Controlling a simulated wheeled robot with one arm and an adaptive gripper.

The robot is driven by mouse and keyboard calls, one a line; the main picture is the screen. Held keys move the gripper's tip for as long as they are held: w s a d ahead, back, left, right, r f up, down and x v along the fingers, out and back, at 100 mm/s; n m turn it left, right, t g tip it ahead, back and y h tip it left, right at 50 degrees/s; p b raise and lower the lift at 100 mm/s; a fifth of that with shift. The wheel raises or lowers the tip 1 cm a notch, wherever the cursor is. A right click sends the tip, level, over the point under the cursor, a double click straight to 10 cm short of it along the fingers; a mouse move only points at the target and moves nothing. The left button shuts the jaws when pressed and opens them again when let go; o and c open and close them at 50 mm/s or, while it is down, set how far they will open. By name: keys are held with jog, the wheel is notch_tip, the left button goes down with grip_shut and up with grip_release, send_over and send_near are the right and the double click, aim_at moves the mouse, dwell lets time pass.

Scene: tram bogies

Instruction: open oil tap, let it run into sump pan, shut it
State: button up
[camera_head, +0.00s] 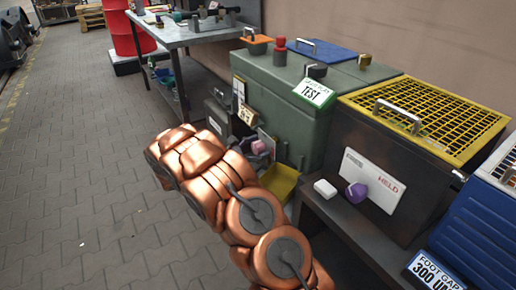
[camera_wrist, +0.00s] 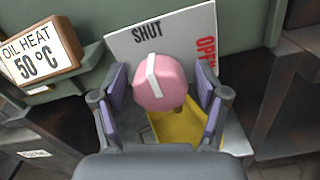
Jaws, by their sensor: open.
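The oil tap is a pink knob (camera_wrist: 163,92) with a white bar, in front of a pale plate (camera_wrist: 125,43) marked SHUT at the top and, partly hidden, OPEN at the right. The bar points up towards SHUT. My gripper (camera_wrist: 161,82) is open, with one purple-padded finger on each side of the knob; gaps show, and I see no contact. The yellow sump pan (camera_wrist: 177,128) shows below the knob, partly covered by it and my gripper. The pan also shows in the head view (camera_head: 284,181), right of my copper arm. I see no oil running.
A sign (camera_wrist: 40,57) reads OIL HEAT 50 °C, left of the plate. A green cabinet (camera_head: 275,105) stands behind the tap. At right are a yellow-grilled box (camera_head: 425,118), a purple knob (camera_head: 355,193) and a blue crate (camera_head: 480,225).

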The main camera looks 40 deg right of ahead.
jog(key=shift+c, duration=0.4)
jog(key=c, duration=1.1)
